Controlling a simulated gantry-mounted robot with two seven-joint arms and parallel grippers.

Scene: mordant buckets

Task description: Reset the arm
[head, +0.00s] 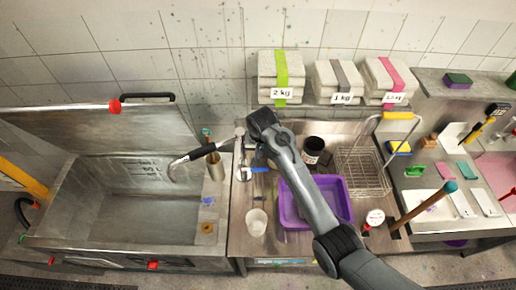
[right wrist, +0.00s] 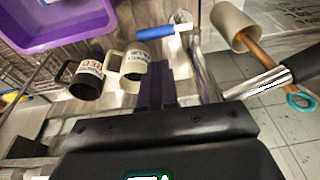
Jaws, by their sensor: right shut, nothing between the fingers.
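My right arm comes in from the lower right in the head view and reaches over the sink area. Its gripper (head: 258,158) hangs near the tap (head: 240,150) and is mostly hidden behind my wrist. In the right wrist view the two dark fingers (right wrist: 156,78) are together with nothing between them. My left gripper is in neither view.
A purple basin (head: 345,188), a dark mug (head: 314,146), a wire rack (head: 365,172) and a white cup (head: 256,222) stand around the arm. A black-handled spout (head: 200,152) reaches left towards an open steel vat (head: 140,205).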

